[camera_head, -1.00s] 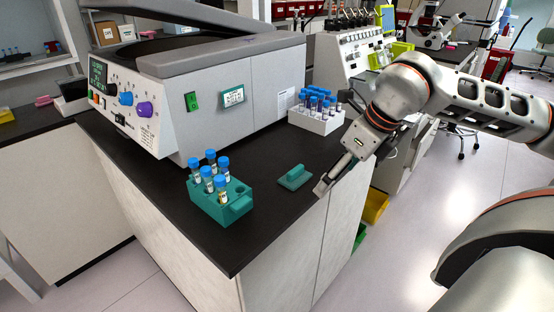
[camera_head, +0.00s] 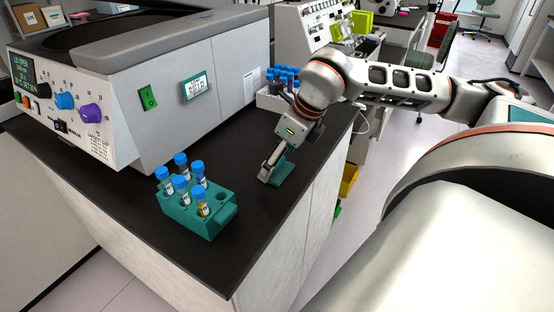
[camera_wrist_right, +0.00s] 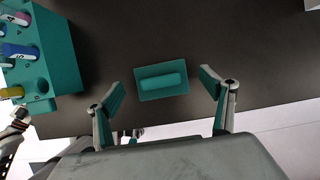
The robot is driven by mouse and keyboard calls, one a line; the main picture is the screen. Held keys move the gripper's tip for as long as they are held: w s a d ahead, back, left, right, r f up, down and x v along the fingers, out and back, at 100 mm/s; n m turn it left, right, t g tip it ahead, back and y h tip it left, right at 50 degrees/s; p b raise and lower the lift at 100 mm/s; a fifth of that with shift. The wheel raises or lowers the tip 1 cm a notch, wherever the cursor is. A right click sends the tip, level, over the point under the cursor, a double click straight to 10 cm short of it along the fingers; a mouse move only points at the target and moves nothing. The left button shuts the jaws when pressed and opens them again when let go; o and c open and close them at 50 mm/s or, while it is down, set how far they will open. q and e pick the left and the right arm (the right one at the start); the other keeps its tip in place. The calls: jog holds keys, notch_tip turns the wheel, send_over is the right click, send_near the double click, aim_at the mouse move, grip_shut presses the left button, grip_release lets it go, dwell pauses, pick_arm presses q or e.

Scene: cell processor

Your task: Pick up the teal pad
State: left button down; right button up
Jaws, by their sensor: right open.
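The teal pad (camera_wrist_right: 162,82), a flat plate with a raised bar on top, lies on the black bench top near its edge. In the head view the pad (camera_head: 283,172) is partly hidden behind my right gripper (camera_head: 268,177). In the right wrist view my right gripper (camera_wrist_right: 162,90) is open, with one finger to the left and one to the right of the pad, and nothing between them in contact with it. The pad sits slightly beyond the fingertips. My left gripper is not in view.
A teal rack (camera_head: 203,212) with several blue-capped tubes stands left of the pad. A white rack (camera_head: 268,98) with blue-capped tubes is behind. A large grey machine (camera_head: 200,60) fills the back left.

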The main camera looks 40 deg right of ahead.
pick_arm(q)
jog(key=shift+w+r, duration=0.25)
pick_arm(e)
jog(key=shift+w+f, duration=0.25)
jog(key=shift+f, duration=0.4)
jog(key=c, duration=1.1)
jog(key=shift+r, duration=0.15)
jog(key=shift+r, duration=0.6)
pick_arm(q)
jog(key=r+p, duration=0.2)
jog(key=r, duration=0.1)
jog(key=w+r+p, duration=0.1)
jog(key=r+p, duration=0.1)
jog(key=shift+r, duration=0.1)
pick_arm(e)
notch_tip(320, 180, up, 19)
jog(key=shift+f, duration=0.2)
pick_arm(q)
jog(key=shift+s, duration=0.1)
